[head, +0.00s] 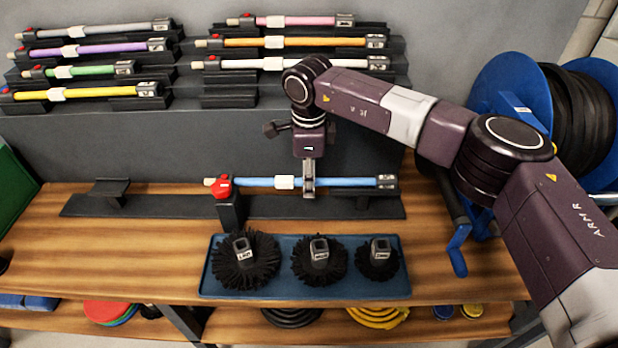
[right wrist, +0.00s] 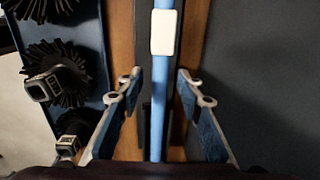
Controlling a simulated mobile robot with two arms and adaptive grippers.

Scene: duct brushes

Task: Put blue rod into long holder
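The blue rod (head: 345,182) lies level along the right part of the long black holder (head: 155,206) on the table. It has a white band and a grey block at its right end. A red knob on a black post (head: 230,210) stands at its left end. My right gripper (head: 308,192) points down at the rod's middle, just right of the white band. In the right wrist view its fingers (right wrist: 159,85) are open, one on each side of the blue rod (right wrist: 160,110), with gaps. My left gripper is out of view.
A blue tray (head: 215,291) with three black brushes stands in front of the holder. An empty cradle (head: 108,190) rises at the holder's left. Other coloured rods rest on a grey stepped rack (head: 100,135) behind. A blue hose reel (head: 510,85) stands at right.

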